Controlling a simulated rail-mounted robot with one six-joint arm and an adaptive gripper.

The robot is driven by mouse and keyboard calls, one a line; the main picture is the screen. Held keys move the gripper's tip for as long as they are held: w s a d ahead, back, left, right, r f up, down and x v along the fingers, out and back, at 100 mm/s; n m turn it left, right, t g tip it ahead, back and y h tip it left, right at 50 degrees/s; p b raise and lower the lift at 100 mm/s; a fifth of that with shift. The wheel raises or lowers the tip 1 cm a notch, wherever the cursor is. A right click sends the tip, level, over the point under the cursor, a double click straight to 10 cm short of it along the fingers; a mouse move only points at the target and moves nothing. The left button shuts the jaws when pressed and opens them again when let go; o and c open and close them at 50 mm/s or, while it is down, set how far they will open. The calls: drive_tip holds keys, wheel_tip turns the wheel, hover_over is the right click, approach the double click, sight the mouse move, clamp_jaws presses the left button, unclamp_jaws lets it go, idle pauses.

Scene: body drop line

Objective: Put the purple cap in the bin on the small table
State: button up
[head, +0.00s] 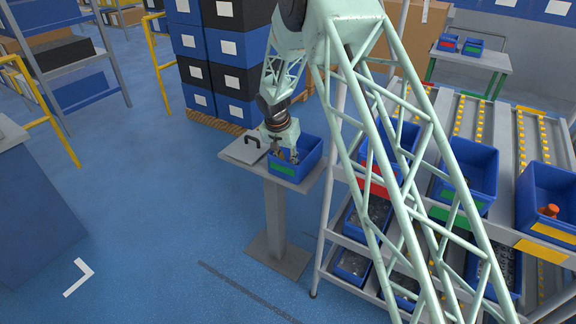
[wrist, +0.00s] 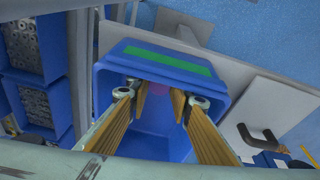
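The blue bin (head: 309,166) with a green label stands on the small grey table (head: 229,165). It also shows in the wrist view (wrist: 115,75). My gripper (head: 287,156) points down into the bin, its fingers at or below the rim. In the wrist view its two fingertips (wrist: 160,100) stand apart with a visible gap. The purple cap (wrist: 155,90) shows in that gap, just beyond the fingertips and partly covered by the left one; a gap shows on its right. Whether it rests on the bin floor is hard to tell. The head view does not show the cap.
A grey plate with a black handle (head: 250,142) lies beside the bin on the small table. A sloped rack with several blue bins (head: 470,172) stands to the right; one holds an orange object (head: 549,211). Stacked crates (head: 222,75) stand behind. The floor at left is open.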

drive_tip(key=shift+f, duration=0.15)
drive_tip(key=o, duration=0.6)
drive_tip(key=p+v, duration=0.1)
drive_tip(key=v, duration=1.1)
idle(0.4)
idle(0.5)
